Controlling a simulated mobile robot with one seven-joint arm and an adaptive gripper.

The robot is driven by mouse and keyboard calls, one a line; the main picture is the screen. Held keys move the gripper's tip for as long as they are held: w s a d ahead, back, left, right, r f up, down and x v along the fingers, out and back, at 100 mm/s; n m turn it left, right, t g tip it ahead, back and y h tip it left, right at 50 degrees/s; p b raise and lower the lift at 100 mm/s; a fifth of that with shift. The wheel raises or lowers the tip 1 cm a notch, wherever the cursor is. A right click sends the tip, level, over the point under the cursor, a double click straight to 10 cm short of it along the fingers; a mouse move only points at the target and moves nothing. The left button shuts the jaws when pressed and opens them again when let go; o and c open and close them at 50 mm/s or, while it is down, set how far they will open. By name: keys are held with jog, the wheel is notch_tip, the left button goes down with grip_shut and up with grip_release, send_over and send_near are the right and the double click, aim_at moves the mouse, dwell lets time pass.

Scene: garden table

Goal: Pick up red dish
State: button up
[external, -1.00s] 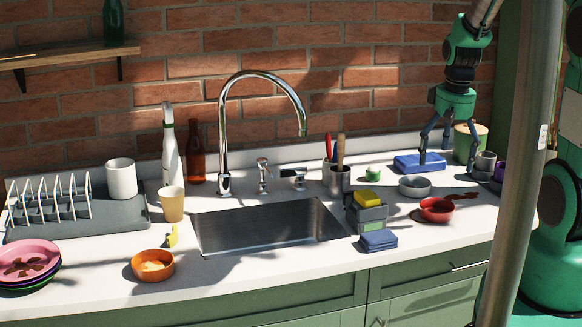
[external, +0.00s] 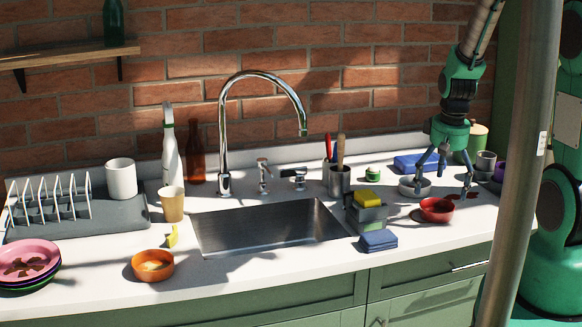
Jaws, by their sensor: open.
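The red dish (external: 437,211) is a small round bowl on the white counter, right of the sink. My gripper (external: 443,186) is open and pointing down, a little above and behind the red dish in the picture. Its two fingers are spread apart with nothing visible between them. The left finger overlaps the grey bowl (external: 406,188) in the picture; I cannot tell whether they touch.
A blue container (external: 410,162) lies behind the grey bowl. A caddy with sponges (external: 367,212) and a folded blue cloth (external: 378,240) are to the left. A grey cup (external: 486,162) stands to the right. The counter in front of the dish is clear.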

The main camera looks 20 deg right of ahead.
aim_at(438, 201)
jog(key=shift+f, duration=0.1)
jog(key=shift+w+d+f+b, duration=0.1)
jog(key=shift+w+f+b, duration=0.1)
jog(key=shift+f, duration=1.05)
jog(key=shift+w+d+f+b, duration=0.1)
jog(key=shift+w+f+b, duration=0.05)
jog(key=shift+f, duration=1.1)
jog(key=c, duration=1.3)
